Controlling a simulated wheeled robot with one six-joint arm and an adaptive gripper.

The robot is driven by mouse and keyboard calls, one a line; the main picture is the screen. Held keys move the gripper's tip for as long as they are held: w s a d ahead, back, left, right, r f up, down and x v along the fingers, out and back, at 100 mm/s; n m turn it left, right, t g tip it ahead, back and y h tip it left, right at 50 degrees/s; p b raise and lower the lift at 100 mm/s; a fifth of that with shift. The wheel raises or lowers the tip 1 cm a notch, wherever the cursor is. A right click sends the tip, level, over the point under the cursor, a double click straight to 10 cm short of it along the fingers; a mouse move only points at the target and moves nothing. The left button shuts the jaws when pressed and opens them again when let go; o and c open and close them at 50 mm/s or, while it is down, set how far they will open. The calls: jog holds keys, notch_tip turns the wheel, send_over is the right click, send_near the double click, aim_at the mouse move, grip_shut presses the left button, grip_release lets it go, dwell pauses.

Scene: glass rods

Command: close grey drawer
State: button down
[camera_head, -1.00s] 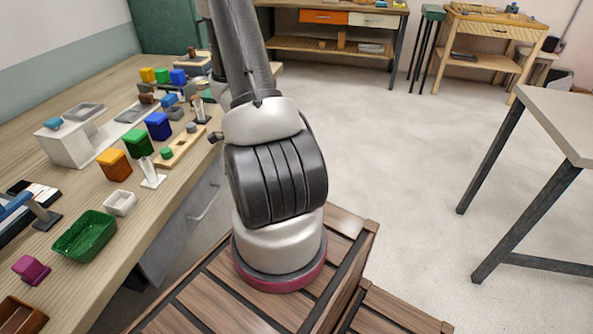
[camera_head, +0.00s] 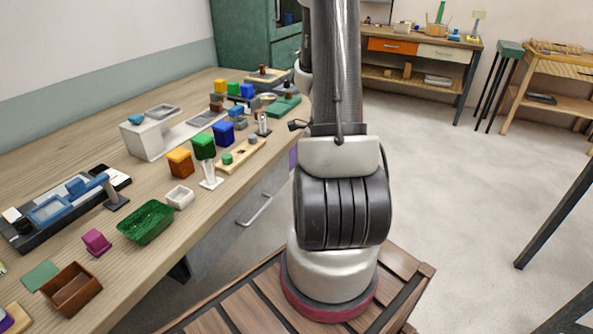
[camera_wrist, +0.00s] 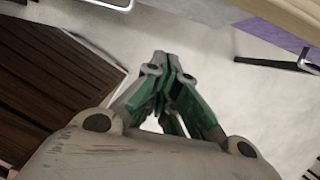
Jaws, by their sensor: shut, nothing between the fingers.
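The grey drawer (camera_head: 222,236) is under the front edge of the left workbench in the head view. It has a flat grey front with a silver bar handle (camera_head: 256,209). I cannot tell how far it stands out from the bench. My gripper (camera_wrist: 162,60) shows in the wrist view with its green and grey fingers together and nothing between them. It is over pale floor, apart from any handle. In the head view my gripper is hidden behind my arm.
The workbench top (camera_head: 120,185) holds coloured blocks, a green tray (camera_head: 146,222) and a brown box (camera_head: 71,290). A purple panel (camera_wrist: 270,32) shows in the wrist view. An orange drawer (camera_head: 392,46) is in the back bench. Open floor (camera_head: 455,190) lies to the right.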

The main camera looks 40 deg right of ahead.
aim_at(278, 179)
jog(key=w+f+t, duration=0.1)
jog(key=w+f, duration=0.7)
jog(key=f, duration=0.2)
jog(key=shift+w, duration=0.3)
jog(key=shift+w+a, duration=0.1)
jog(key=shift+w+a+f, duration=0.1)
jog(key=shift+w+a, duration=0.1)
jog(key=shift+w, duration=0.25)
jog(key=shift+w+a, duration=0.15)
jog(key=shift+w, duration=0.6)
